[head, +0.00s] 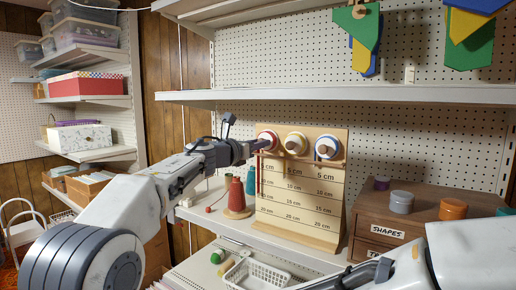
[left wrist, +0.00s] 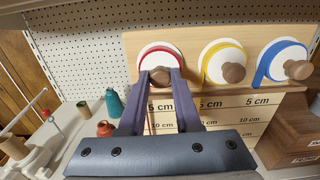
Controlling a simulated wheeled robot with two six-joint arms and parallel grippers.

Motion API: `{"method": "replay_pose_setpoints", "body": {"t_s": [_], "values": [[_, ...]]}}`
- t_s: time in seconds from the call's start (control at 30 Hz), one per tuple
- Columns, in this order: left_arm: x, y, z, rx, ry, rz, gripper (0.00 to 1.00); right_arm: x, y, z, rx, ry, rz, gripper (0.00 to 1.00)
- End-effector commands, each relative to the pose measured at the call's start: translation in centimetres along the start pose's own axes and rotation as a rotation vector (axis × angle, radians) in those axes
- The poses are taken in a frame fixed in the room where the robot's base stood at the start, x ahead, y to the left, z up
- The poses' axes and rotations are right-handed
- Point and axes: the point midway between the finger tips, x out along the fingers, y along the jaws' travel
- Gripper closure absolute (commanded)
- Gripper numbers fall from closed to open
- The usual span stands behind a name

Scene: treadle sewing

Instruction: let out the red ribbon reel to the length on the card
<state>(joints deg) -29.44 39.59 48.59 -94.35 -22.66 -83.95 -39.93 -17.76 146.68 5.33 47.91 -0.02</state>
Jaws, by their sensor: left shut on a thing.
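The red ribbon reel (head: 267,134) is the leftmost of three on an upright wooden board (head: 338,205). It has a white face and also shows in the left wrist view (left wrist: 151,52). My left gripper (head: 261,146) is shut on its wooden knob (left wrist: 160,75), one finger on each side. A thin red ribbon (head: 261,180) hangs below the reel, in front of the board's printed rows from 5 cm to 20 cm. My fingers partly hide the ribbon in the wrist view. I cannot make out a length card. My right gripper (head: 350,276) is low in the head view, its fingers unclear.
A yellow reel (head: 296,143) and a blue reel (head: 327,147) are beside the red one. Red (head: 236,196) and teal (head: 251,180) thread cones stand left of the board. A brown drawer chest (head: 385,228) with round containers stands right. A wire basket (head: 253,274) is below.

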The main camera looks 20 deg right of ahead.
Motion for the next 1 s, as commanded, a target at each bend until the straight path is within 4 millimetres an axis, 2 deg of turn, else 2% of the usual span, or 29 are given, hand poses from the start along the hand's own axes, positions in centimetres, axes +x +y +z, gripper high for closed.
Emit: {"method": "replay_pose_setpoints", "body": {"t_s": [0.4, 1.0], "values": [[0.01, 0.11, -0.17, 0.250, 0.001, 0.002, 1.00, 1.01, 0.07, 0.05, 0.000, 0.000, 0.000, 0.50], [0.00, 0.09, -0.09, 0.312, 0.002, 0.001, 1.00, 1.15, 0.08, 0.06, 0.000, 0.000, 0.000, 0.50]]}}
